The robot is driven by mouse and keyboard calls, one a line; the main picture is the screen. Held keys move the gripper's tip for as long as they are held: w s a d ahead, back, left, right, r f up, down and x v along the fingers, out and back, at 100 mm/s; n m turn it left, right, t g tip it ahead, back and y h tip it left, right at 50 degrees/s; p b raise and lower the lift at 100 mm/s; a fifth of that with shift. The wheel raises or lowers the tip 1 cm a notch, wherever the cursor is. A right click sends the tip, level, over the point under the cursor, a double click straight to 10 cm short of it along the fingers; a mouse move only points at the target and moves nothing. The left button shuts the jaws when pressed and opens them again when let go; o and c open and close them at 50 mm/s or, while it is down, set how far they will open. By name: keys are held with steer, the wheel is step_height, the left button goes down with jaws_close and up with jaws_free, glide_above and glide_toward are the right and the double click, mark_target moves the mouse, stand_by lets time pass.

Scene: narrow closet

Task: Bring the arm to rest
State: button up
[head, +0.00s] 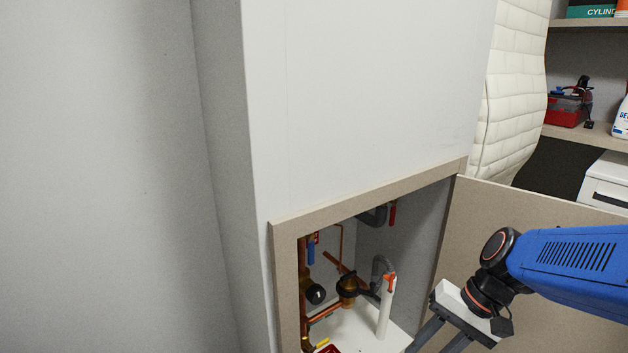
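My blue arm (575,258) reaches in from the right edge. It ends in a white and black wrist with my gripper (436,342) pointing down and left. The two dark fingers stand apart with a clear gap and nothing visible between them. Their tips run to the bottom edge of the view, so the very ends are cut off. The gripper is in front of the open cabinet door and beside the right side of the cabinet opening.
A low cabinet with a beige frame (372,192) holds copper pipes, a brass fitting (347,287) and a white upright pipe (386,308). Its door (490,219) stands open to the right. Shelves (583,134) hold a red toolbox (565,110). A plain wall (100,180) fills the left.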

steer(key=s+d+r+n+t+h, duration=0.4)
steer(key=d+r+t+h, duration=0.1)
steer(key=d+r, duration=0.1)
steer(key=shift+s+d+r+n, duration=0.15)
steer(key=shift+d+r+n, duration=0.2)
steer(key=shift+d+n, duration=0.05)
stand_by(1.0)
